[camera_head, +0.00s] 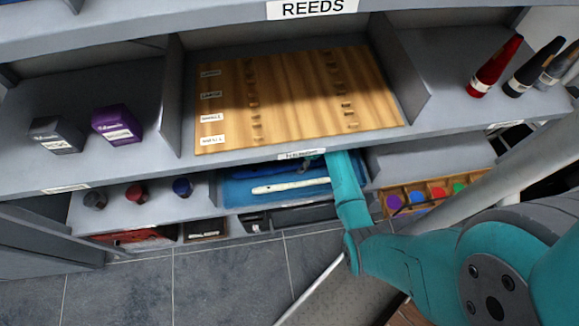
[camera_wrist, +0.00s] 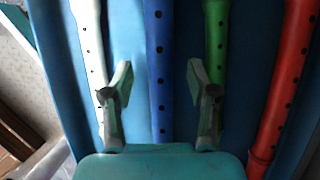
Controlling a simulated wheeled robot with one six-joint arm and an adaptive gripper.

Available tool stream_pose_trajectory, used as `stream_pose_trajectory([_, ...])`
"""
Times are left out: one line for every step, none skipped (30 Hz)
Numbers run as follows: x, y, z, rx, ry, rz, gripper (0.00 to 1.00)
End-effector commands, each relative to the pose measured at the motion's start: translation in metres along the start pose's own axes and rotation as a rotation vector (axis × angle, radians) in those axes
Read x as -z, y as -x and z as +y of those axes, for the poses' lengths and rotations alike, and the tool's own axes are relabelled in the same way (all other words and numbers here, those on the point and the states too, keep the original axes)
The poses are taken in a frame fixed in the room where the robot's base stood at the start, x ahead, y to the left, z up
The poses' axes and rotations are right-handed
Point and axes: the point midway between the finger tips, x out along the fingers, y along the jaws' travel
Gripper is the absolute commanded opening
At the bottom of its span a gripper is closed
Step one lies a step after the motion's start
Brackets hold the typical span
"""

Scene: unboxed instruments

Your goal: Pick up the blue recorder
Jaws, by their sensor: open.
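In the wrist view the blue recorder (camera_wrist: 160,70) lies lengthwise between a white recorder (camera_wrist: 90,50) on its left and a green recorder (camera_wrist: 215,45) on its right. My gripper (camera_wrist: 160,85) is open, with one finger on each side of the blue recorder. The left finger overlaps the white recorder in the picture and the right finger overlaps the green one. I cannot tell how far above them the fingers are. In the head view the white recorder (camera_head: 290,187) shows in the blue tray (camera_head: 235,196); my gripper is mostly hidden by the shelf edge above.
A red recorder (camera_wrist: 285,85) lies at the right of the wrist view. The shelf board (camera_head: 150,172) with a wooden board (camera_head: 300,100) on it is above the tray. A wooden box (camera_head: 385,212) with colored compartments stands to the tray's right.

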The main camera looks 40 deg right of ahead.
Motion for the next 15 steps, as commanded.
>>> stream_pose_trajectory([0.0,-0.007,0.0,-0.002,0.0,0.0,0.59])
stream_pose_trajectory([0.0,-0.01,0.0,-0.001,0.0,0.0,0.59])
stream_pose_trajectory([0.0,-0.013,0.0,-0.001,0.0,0.0,0.59])
stream_pose_trajectory([0.0,-0.015,0.0,-0.001,0.0,0.0,0.59])
stream_pose_trajectory([0.0,-0.017,0.0,0.0,0.0,0.0,0.59])
stream_pose_trajectory([0.0,-0.018,0.0,0.001,0.0,0.0,0.59])
stream_pose_trajectory([0.0,-0.018,-0.001,0.001,0.0,0.0,0.59])
stream_pose_trajectory([0.0,-0.018,-0.001,0.001,0.0,0.0,0.59])
stream_pose_trajectory([0.0,-0.018,-0.001,0.002,0.0,0.0,0.59])
stream_pose_trajectory([0.0,-0.018,-0.001,0.002,0.0,0.0,0.59])
stream_pose_trajectory([0.0,-0.018,-0.001,0.001,0.0,0.0,0.59])
stream_pose_trajectory([0.0,-0.018,-0.001,0.001,0.0,0.0,0.59])
stream_pose_trajectory([0.0,-0.018,-0.001,0.001,0.0,0.0,0.57])
stream_pose_trajectory([0.0,-0.018,-0.001,0.001,0.0,0.0,0.49])
stream_pose_trajectory([0.0,-0.018,-0.001,0.001,0.0,0.0,0.39])
